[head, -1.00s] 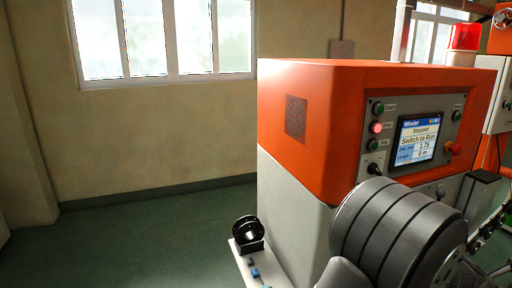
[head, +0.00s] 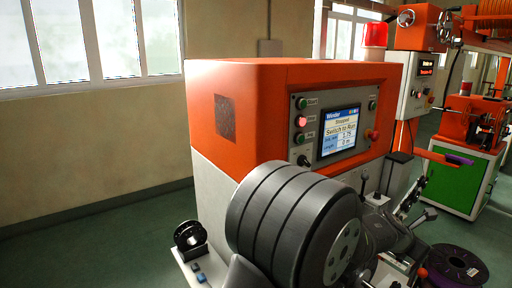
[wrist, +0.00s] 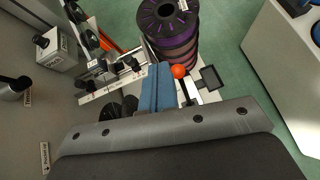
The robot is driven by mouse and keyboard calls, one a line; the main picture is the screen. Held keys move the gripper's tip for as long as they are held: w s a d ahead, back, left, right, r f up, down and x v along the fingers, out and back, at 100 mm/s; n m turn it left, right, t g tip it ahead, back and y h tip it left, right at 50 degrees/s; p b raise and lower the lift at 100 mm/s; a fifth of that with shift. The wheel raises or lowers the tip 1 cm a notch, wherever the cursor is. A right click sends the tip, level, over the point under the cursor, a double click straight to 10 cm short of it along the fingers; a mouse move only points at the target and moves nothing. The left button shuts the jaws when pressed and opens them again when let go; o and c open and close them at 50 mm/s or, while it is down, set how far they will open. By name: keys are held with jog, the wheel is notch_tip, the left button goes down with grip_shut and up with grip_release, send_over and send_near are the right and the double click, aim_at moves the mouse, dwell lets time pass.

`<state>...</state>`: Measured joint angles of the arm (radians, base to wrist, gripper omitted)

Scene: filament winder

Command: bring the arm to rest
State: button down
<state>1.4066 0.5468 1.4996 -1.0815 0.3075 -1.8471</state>
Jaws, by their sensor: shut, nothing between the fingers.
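My gripper (wrist: 160,72) shows in the wrist view as two blue fingers pressed together with nothing between them. It hangs over a pale bench with black fittings, near a red-orange ball knob (wrist: 179,71) and below a stack of purple-black spools (wrist: 172,32). I cannot tell whether it touches anything. In the head view the gripper itself cannot be made out. The winder (head: 262,92) is an orange and grey cabinet with a lit screen (head: 340,130) reading "Stopped".
A small black spool (head: 188,235) stands on a pale ledge left of the winder. A purple-black spool (head: 455,267) is at lower right. A green cabinet (head: 455,185) stands farther right, and a red lamp (head: 375,35) tops the machine. Green floor (head: 90,250) is clear at left.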

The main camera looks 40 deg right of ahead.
send_over(418, 272)
jog(key=a, duration=0.3)
notch_tip(418, 272, down, 5)
jog(key=x, duration=0.4)
jog(key=shift+w+a+f, duration=0.15)
jog(key=shift+w+f, duration=0.1)
jog(key=shift+a+f, duration=0.25)
jog(key=shift+a, duration=2.05)
jog(key=shift+a+f, duration=0.3)
jog(key=shift+a, duration=2)
jog(key=shift+a+f, duration=0.25)
jog(key=shift+a, duration=2.05)
